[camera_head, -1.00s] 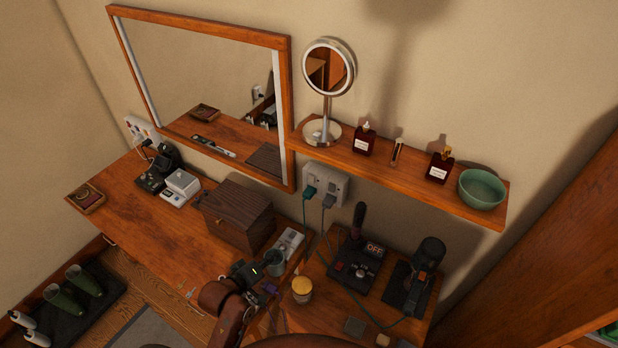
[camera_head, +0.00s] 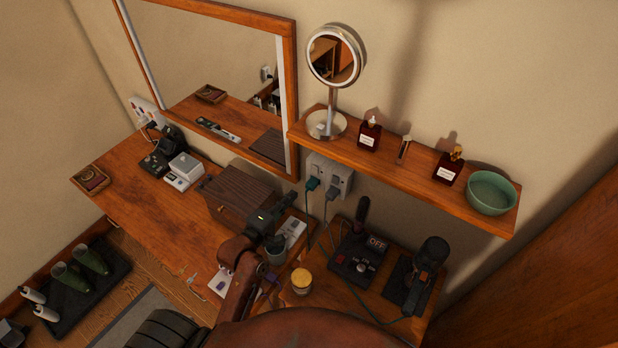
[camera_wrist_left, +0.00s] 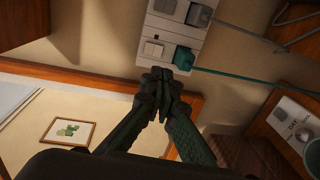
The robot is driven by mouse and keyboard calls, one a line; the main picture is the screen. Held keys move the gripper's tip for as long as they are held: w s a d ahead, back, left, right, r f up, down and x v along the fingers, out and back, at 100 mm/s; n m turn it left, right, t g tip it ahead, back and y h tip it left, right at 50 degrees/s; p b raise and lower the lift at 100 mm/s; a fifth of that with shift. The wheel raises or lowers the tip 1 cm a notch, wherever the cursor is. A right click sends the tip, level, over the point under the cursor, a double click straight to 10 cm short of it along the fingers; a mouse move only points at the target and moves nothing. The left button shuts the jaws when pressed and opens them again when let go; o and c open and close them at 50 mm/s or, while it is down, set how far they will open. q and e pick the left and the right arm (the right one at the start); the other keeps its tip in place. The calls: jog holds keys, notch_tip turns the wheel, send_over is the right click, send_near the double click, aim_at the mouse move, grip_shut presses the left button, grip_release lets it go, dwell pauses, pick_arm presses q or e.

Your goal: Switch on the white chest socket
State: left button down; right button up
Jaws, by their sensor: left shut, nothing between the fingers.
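The white wall socket (camera_head: 342,172) is on the wall beneath the shelf, right of the mirror frame. A teal plug (camera_head: 312,183) and a grey plug (camera_head: 333,193) sit in it. The wrist view shows the socket plate (camera_wrist_left: 174,32) with a light rocker switch (camera_wrist_left: 152,49) beside the teal plug (camera_wrist_left: 184,58). My left gripper (camera_head: 290,200) is shut and empty, left of and just below the socket. In the wrist view its closed fingertips (camera_wrist_left: 163,74) are at the plate's near edge, by the switch and teal plug. I cannot tell whether they touch. My right gripper is out of view.
A dark wooden box (camera_head: 238,196) stands behind and left of my left gripper. The shelf (camera_head: 400,172) overhangs the socket, carrying a round mirror, bottles and a green bowl (camera_head: 490,192). Cables hang from the plugs. A yellow-lidded jar (camera_head: 301,281) and a black OFF-marked stand (camera_head: 358,262) are below.

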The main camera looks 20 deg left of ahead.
pick_arm(q)
jog(key=p, duration=0.2)
send_near(314, 174)
jog(key=w, duration=0.5)
jog(key=shift+w+d, duration=0.2)
jog(key=shift+d, duration=0.2)
jog(key=shift+w+d+f, duration=0.1)
jog(key=shift+w+f, duration=0.15)
jog(key=shift+w, duration=0.45)
